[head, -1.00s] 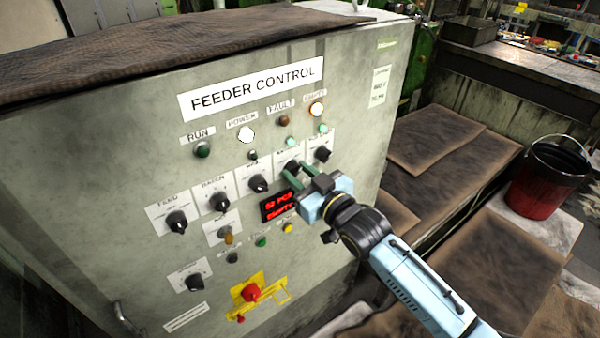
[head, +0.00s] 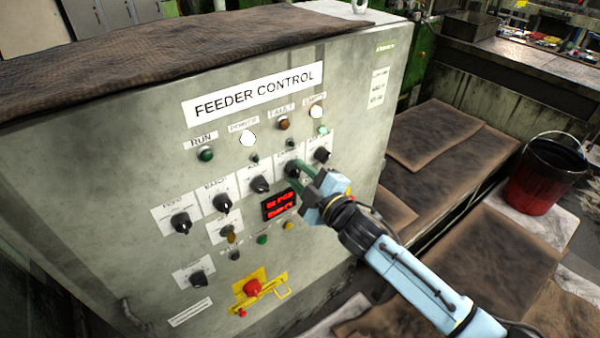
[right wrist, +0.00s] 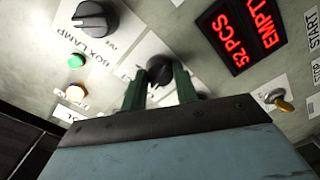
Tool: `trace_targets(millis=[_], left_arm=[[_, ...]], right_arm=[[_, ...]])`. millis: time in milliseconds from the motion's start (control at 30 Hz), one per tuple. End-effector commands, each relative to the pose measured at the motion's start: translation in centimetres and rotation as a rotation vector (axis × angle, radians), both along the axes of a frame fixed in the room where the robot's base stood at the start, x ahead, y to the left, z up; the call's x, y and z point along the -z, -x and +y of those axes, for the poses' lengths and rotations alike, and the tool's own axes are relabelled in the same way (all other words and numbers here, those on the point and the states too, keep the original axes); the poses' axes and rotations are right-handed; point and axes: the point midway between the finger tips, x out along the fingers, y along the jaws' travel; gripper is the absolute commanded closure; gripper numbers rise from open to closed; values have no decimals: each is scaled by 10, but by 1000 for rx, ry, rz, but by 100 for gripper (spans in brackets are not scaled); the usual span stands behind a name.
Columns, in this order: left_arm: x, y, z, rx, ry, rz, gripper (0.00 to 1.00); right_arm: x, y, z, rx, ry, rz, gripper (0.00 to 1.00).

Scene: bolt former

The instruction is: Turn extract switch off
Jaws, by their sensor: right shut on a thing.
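The grey feeder control panel (head: 130,160) faces me in the head view. The fourth knob of its upper row, a black rotary switch (head: 291,169), is where the extract switch appears to be; its label is too blurred to read. My right gripper (head: 299,171) reaches it from the lower right. In the right wrist view its green fingers (right wrist: 160,88) are shut on that black knob (right wrist: 160,70), one on each side. The small lamp (head: 290,144) above the knob looks dark. My left gripper is not in view.
The box lamp knob (head: 321,155) sits close on the right, with a lit green lamp (head: 323,130) above. The air knob (head: 260,183) is on the left. A red display (head: 279,204) and a red emergency button (head: 252,287) are lower. A bucket (head: 545,178) stands far right.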

Motion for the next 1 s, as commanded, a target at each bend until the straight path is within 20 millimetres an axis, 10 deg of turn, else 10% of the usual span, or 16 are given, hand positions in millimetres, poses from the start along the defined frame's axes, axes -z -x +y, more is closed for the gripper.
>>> trace_targets(millis=[1000], left_arm=[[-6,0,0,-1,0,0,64]], right_arm=[[0,0,0,1,467,-339,93]])
